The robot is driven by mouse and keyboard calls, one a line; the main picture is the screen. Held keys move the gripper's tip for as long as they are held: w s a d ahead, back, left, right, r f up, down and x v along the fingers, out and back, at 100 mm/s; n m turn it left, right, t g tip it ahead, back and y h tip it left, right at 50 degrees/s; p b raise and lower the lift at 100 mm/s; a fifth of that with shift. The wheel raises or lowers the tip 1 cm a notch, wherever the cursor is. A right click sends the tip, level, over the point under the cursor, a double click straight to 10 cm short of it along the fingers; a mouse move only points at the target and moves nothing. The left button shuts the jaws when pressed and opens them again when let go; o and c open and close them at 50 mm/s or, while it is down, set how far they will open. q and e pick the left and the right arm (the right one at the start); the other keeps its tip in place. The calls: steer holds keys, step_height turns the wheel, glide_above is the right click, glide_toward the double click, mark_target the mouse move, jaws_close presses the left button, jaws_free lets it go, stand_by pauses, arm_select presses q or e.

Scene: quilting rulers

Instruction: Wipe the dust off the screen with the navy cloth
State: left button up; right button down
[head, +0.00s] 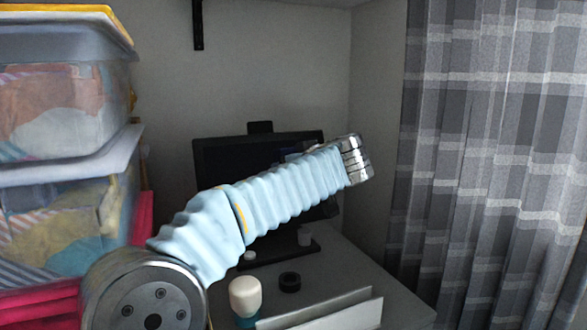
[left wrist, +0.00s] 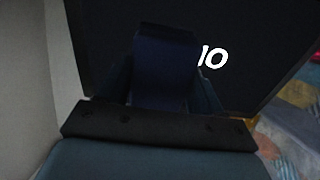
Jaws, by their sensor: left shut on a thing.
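The screen (head: 225,160) is a dark monitor on a stand on the desk, partly hidden behind my left arm. In the left wrist view the dark screen (left wrist: 105,35) fills the area beyond my left gripper (left wrist: 165,85). My left gripper is shut on the navy cloth (left wrist: 165,65), which hangs between its fingers in front of the screen. I cannot tell whether the cloth touches the screen. White marks like "10" show on the screen beside the cloth. No dust can be made out. My right gripper is not in view.
Clear storage bins (head: 60,110) of fabric are stacked at the left. A cream-topped bottle (head: 245,296), a black roll (head: 290,282) and a white board-like item (head: 330,312) are on the desk. A plaid curtain (head: 490,150) hangs at the right.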

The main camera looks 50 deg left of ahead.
arm_select(q)
steer(key=shift+s+a, duration=0.2)
steer(key=shift+s, duration=0.4)
steer(key=shift+s+a, duration=0.2)
steer(key=shift+s, duration=0.4)
steer(key=shift+w+d, duration=0.2)
steer(key=shift+w, duration=0.45)
steer(key=shift+w+d, duration=0.2)
steer(key=shift+w, duration=0.4)
steer(key=v, duration=0.6)
steer(key=shift+b, duration=0.3)
